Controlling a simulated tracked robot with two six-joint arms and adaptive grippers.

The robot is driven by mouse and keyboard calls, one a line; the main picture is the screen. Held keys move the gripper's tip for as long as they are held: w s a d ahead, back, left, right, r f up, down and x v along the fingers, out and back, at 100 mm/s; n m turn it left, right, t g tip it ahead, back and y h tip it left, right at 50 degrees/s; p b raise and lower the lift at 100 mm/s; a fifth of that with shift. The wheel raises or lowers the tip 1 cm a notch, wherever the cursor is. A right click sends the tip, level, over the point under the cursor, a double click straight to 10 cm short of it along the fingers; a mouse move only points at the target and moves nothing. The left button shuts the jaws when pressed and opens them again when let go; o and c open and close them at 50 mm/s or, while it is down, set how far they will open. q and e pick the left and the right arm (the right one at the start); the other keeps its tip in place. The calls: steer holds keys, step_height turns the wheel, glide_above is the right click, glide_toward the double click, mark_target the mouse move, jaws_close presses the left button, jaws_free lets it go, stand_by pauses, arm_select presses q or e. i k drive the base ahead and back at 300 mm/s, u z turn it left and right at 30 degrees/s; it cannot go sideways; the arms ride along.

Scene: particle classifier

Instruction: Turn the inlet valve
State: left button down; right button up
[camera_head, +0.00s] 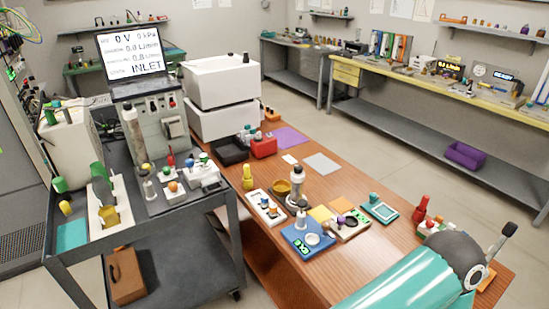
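On the cart top in front stand small fittings with coloured knobs: a red one (171,160), an orange one (173,186) and a white block with a green knob (204,168). I cannot tell which of these, if any, is the inlet valve. Neither of my grippers is in view.
The grey cart (180,233) stands left of the wooden table (385,247), which holds several small devices and coloured mats. White stacked boxes (222,82) stand behind. A teal cylinder (410,280) with a black-tipped lever fills the lower right. Floor is open at right.

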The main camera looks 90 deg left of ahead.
mark_target(166, 170)
steer(key=z, duration=0.55)
steer(key=i, duration=0.2)
steer(key=u, duration=2.65)
steer(key=i, duration=0.2)
steer(key=u, duration=1.75)
steer(key=k, duration=0.5)
steer(key=u, duration=0.4)
steer(key=i, duration=1.55)
steer(key=z, duration=0.35)
